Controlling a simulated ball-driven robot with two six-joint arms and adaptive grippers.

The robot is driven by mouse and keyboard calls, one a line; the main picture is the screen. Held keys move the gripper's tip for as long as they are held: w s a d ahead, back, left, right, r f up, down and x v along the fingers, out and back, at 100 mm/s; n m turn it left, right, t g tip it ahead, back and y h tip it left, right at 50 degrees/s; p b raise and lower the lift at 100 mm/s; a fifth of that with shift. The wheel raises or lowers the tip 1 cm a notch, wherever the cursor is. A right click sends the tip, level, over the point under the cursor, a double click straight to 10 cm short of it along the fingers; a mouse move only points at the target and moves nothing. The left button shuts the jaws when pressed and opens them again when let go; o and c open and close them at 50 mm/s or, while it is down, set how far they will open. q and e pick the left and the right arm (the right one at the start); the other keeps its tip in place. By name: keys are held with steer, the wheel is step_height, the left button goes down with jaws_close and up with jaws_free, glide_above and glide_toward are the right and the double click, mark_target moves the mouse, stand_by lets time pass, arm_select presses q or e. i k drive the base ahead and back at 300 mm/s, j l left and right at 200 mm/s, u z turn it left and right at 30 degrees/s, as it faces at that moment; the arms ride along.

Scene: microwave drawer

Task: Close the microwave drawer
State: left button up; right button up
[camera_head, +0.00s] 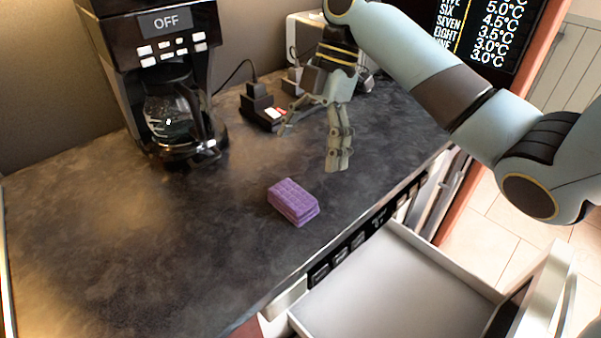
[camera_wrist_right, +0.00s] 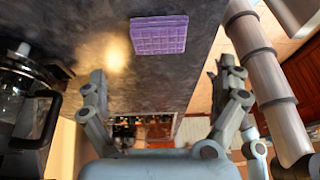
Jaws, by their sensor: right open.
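The microwave drawer (camera_head: 390,290) is pulled out below the counter edge at the lower right of the head view. Its light, empty interior faces up. Its front panel (camera_head: 530,305) with a bar handle stands out toward the lower right. My right gripper (camera_head: 311,148) is open and empty over the counter, with its fingers pointing down, behind the drawer and apart from it. Its spread fingers also show in the right wrist view (camera_wrist_right: 160,80). My left gripper is not in view.
A purple sponge-like block (camera_head: 293,201) lies on the dark counter (camera_head: 110,260); it also shows in the wrist view (camera_wrist_right: 159,35). A coffee maker (camera_head: 170,75) stands at the back left. A black plug-like device (camera_head: 260,106) sits behind the gripper. The left counter is clear.

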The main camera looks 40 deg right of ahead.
mark_target(397, 284)
steer(key=k+j, duration=1.2)
steer(key=j, duration=0.1)
